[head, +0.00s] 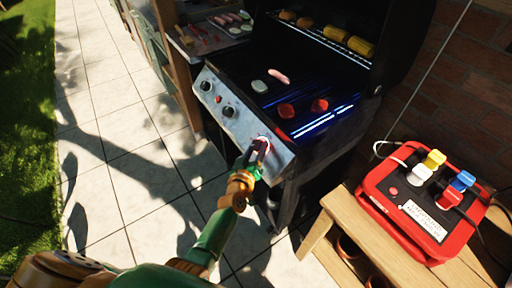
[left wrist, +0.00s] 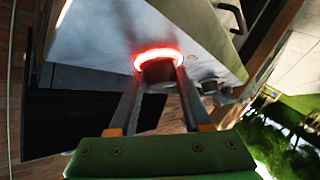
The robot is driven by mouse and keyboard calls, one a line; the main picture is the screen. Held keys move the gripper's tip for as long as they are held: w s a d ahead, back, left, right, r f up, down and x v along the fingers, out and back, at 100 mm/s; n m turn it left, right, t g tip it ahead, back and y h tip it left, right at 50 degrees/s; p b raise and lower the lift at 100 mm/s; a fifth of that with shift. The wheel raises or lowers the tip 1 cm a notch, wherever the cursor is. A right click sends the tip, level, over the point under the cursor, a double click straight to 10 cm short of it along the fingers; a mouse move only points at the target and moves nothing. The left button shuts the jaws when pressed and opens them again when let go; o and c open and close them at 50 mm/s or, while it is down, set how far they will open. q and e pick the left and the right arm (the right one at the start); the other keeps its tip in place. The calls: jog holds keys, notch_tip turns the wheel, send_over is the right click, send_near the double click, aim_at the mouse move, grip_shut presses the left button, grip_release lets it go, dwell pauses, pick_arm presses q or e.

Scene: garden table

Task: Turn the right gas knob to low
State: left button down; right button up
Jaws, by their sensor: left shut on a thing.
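The grill's front panel (head: 240,118) carries a row of knobs. The right gas knob (head: 263,142) is at the panel's right end, largely covered by my left gripper (head: 259,152). In the left wrist view the gripper's two fingers (left wrist: 158,88) are closed on both sides of the dark knob (left wrist: 158,73). A red glowing ring (left wrist: 157,53) surrounds the knob's base. The knob's pointer and setting cannot be read. Two other knobs, the left one (head: 206,86) and the middle one (head: 228,111), stand free. My right gripper is not in view.
Food lies on the grill grate (head: 300,90), with corn cobs (head: 348,41) on the upper rack. A side shelf (head: 205,42) holds more food. At right, a wooden table (head: 347,211) bears a red power box (head: 385,215) with coloured plugs. Tiled floor (head: 120,150) is open at left.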

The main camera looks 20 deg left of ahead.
pick_arm(q)
jog(key=shift+c, duration=1.8)
grip_release()
jog(key=p+v, duration=0.1)
jog(key=v, duration=0.6)
jog(key=shift+p, duration=0.35)
